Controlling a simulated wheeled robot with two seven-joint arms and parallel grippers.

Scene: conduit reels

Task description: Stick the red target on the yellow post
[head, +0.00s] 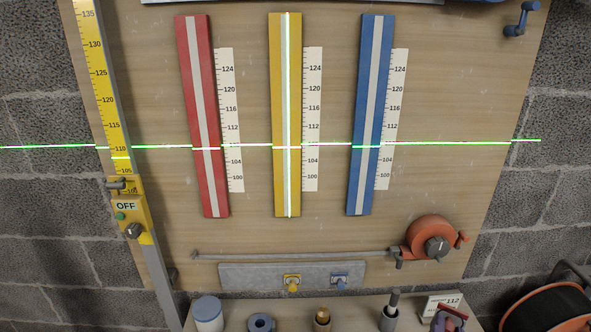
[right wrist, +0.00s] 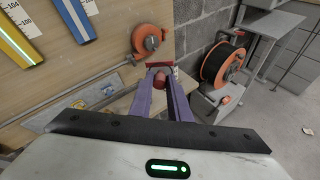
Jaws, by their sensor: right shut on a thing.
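The yellow post (head: 277,115) is mounted upright on the wooden board, between a red post (head: 191,110) and a blue post (head: 360,110). A vertical green line runs down its pale centre strip, and a horizontal green line crosses it between 104 and 112 on its scale (head: 311,120). The red target (right wrist: 160,64) is between the purple fingertips of my right gripper (right wrist: 162,82), which is shut on it. In the head view, the target and fingertips (head: 449,319) show low at the right, beside a card marked 112 (head: 438,302). My left gripper is not in view.
A shelf (head: 270,310) below the board holds several small items, including a white jar (head: 207,313) and a grey ring (head: 261,323). An orange reel (head: 429,236) sits at the board's lower right. A cable reel (right wrist: 222,64) stands beyond it.

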